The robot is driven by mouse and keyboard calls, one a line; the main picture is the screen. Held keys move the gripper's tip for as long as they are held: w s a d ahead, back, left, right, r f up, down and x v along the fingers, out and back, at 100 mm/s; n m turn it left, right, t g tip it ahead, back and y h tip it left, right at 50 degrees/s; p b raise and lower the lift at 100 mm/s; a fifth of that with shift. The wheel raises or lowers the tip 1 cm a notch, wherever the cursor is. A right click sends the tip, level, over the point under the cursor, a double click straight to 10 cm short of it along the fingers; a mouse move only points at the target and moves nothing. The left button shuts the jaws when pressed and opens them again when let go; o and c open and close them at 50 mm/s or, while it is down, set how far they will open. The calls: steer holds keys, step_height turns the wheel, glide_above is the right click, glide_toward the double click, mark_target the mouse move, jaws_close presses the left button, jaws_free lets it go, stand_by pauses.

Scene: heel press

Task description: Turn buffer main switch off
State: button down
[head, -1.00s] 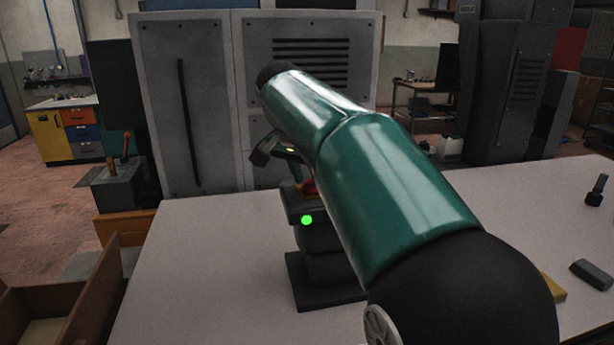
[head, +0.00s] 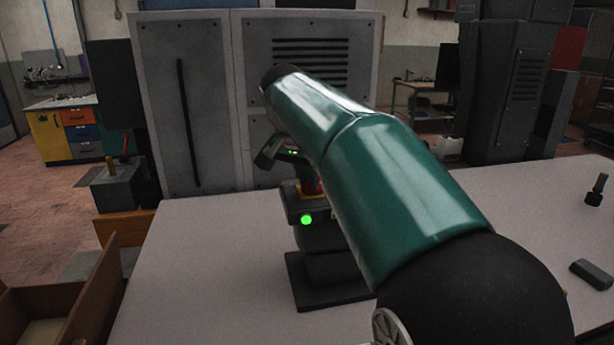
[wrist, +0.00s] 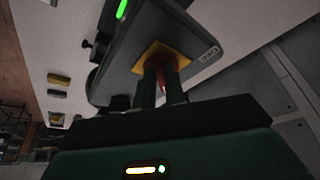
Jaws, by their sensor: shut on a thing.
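The buffer (head: 330,265) is a dark machine on the table. Its top box bears a yellow plate (wrist: 152,54) with a red switch knob (wrist: 167,74). The knob also shows as a red bit beside my arm in the head view (head: 311,187). A green lamp (head: 306,219) glows on the box front. My gripper (wrist: 162,80) points at the plate, its two fingers shut on the red knob. The fingers and wrist hide much of the knob, so its turn angle cannot be read. My green arm covers the buffer's right part in the head view.
The pale table (head: 200,270) is mostly clear. A dark block (head: 591,274) and a small dark upright thing (head: 597,190) are at the right. An open wooden box (head: 90,305) stands at the front left. Grey cabinets (head: 190,100) rise behind the table.

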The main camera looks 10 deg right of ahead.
steer(key=n, duration=0.2)
steer(key=n+y, duration=0.1)
steer(key=shift+s+d+n+t, duration=0.25)
steer(key=shift+d+n+t, duration=0.1)
steer(key=shift+n+t, duration=0.05)
steer(key=n+y, duration=0.1)
steer(key=n, duration=0.3)
steer(key=shift+s+d+y, duration=0.1)
steer(key=shift+d+y, duration=0.25)
steer(key=shift+y, duration=0.05)
steer(key=c, duration=1.5)
jaws_free()
steer(key=shift+s+r, duration=0.1)
steer(key=shift+o, duration=0.2)
steer(key=v, duration=1.3)
steer(key=shift+s+d+r, duration=0.15)
steer(key=shift+r, duration=0.05)
